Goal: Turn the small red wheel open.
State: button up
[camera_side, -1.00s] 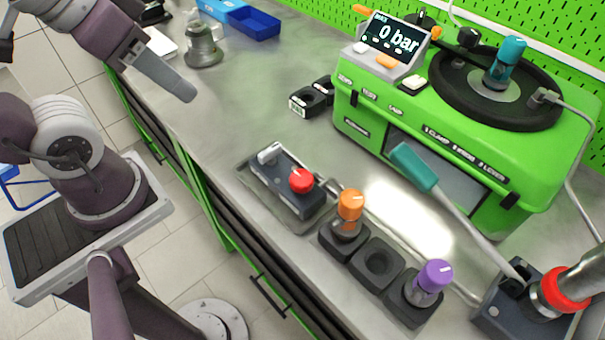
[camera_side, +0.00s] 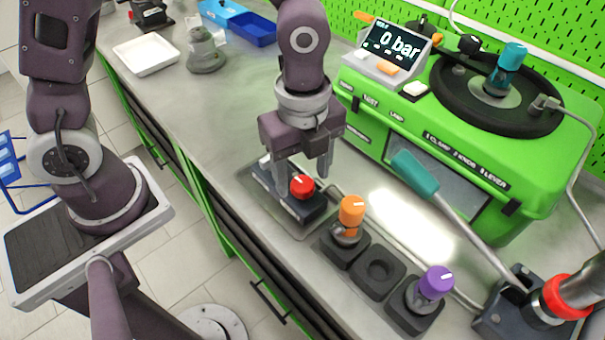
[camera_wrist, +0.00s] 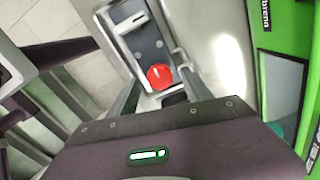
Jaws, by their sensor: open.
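The small red wheel (camera_side: 302,186) sits on a dark grey valve block (camera_side: 310,211), with a white line on its top. In the wrist view the red wheel (camera_wrist: 159,77) shows between the two fingers, with the valve block (camera_wrist: 146,43) behind it. My gripper (camera_side: 301,170) points down over the block, its fingers apart. In the side view one finger is left of the wheel and the other is behind and to its right. I cannot tell whether either finger touches the wheel.
An orange knob (camera_side: 351,210) and a purple knob (camera_side: 435,282) stand in dark holders in front and to the right. The green testbench (camera_side: 480,180) reads "0 bar" on its display (camera_side: 391,42). A teal-handled lever (camera_side: 416,172) leans across its front.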

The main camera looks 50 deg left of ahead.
jog(key=shift+f, duration=0.6)
grip_shut()
